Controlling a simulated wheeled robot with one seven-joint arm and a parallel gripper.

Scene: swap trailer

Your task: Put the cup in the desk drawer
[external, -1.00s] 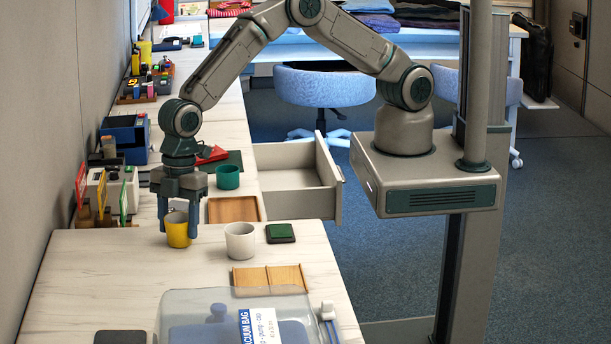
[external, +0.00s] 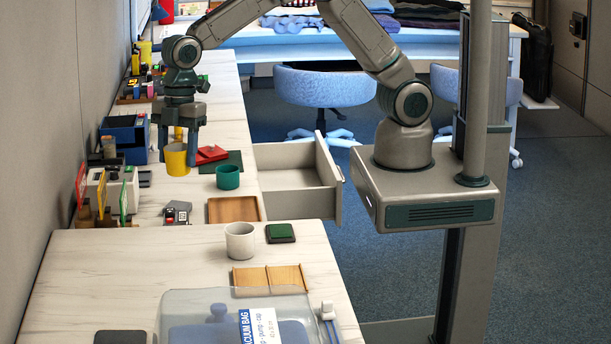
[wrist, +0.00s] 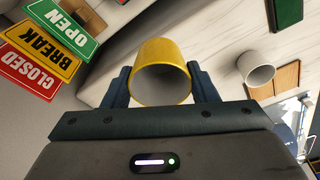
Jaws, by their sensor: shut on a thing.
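My gripper (external: 178,146) is shut on a yellow cup (external: 177,161), which it holds raised above the far desk. In the wrist view the yellow cup (wrist: 161,72) sits between the two blue fingers with its grey inside facing the camera. The desk drawer (external: 292,182) stands pulled open on the right side of the desk, and its visible inside looks empty. The cup is to the left of the drawer. A white cup (external: 240,241) stands on the near desk and a green cup (external: 228,177) stands on the far desk.
A wooden tray (external: 233,210) and a red item (external: 211,154) lie on the far desk between the gripper and the drawer side. Colored signs (external: 103,187) and a blue box (external: 125,135) line the wall at left. A green pad (external: 280,233) lies near the white cup.

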